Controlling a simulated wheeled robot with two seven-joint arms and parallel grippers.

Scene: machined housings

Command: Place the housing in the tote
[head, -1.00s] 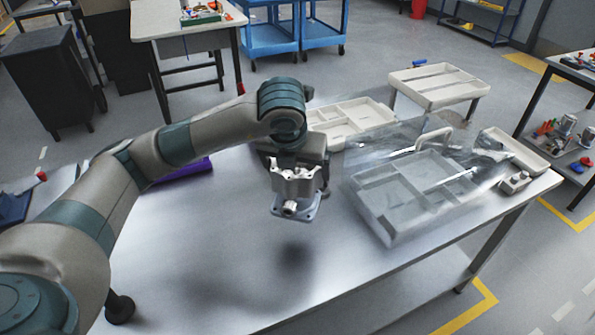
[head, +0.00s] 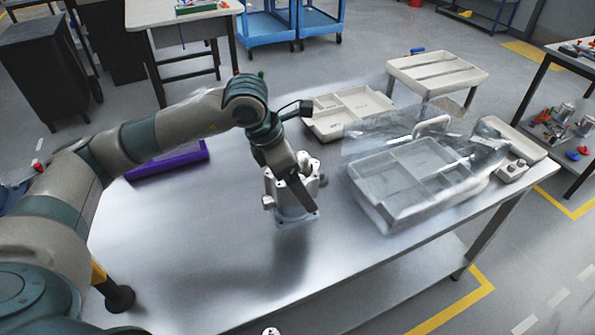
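The housing (head: 272,194) is a silvery machined part with a square flange at its lower end. My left gripper (head: 300,192) is shut on it, and a dark finger covers part of its front. The housing hangs above the table, left of the trays, with a blurred shadow below. A grey divided tote (head: 382,214) lies on the table to the right, with clear, glassy material over and behind it. A cream divided tray (head: 322,131) lies behind it. The frames do not show which one is the task's tote.
The metal table (head: 190,245) is bare at the front and left. A purple tray (head: 170,161) lies at its left back edge. A slatted cream tray (head: 437,73) stands behind the totes.

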